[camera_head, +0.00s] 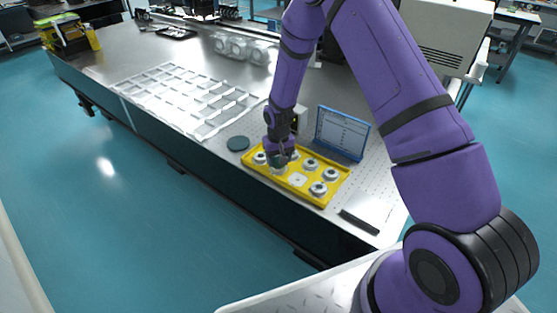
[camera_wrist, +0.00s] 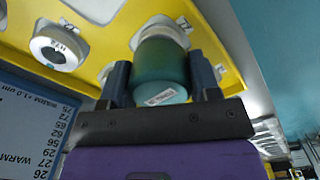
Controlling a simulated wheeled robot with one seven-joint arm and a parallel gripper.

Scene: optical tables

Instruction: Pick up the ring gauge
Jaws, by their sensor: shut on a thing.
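A yellow tray (camera_head: 305,193) lies near the table's front edge and holds several silver ring gauges (camera_head: 331,174). One marked ring gauge (camera_wrist: 62,47) sits in its pocket left of my gripper in the wrist view. My gripper (camera_wrist: 161,82) reaches down over the left part of the tray, its fingers shut on the two sides of a green cylinder (camera_wrist: 160,75) with a small white label. The cylinder's far end is at a pale, rounded pocket of the tray. Whether it touches the tray is hidden. The cylinder also shows small in the head view (camera_head: 278,168).
A blue-framed chart panel (camera_head: 342,133) stands behind the tray. A dark round disc (camera_head: 238,143) lies left of it, a black bar (camera_head: 359,222) to the right. A clear compartment grid (camera_head: 180,98) lies farther left on the metal table.

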